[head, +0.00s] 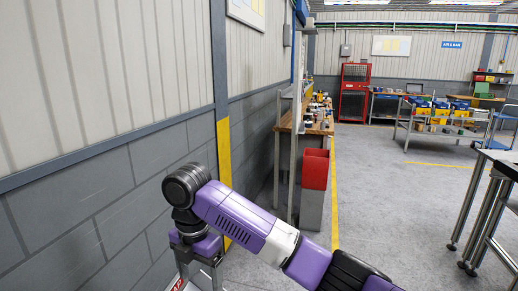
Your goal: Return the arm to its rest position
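My purple, white and black arm reaches in from the bottom of the head view. It rises to a black rounded joint at the left, close to the grey block wall, and runs down to the right out of the bottom edge.
A wooden workbench (287,121) with clutter stands along the left wall, with a red-topped grey bin (314,185) beside it. A metal-legged table (489,205) is at the right. A trolley with yellow and blue bins (437,128) stands farther back. The grey floor (400,215) between is clear.

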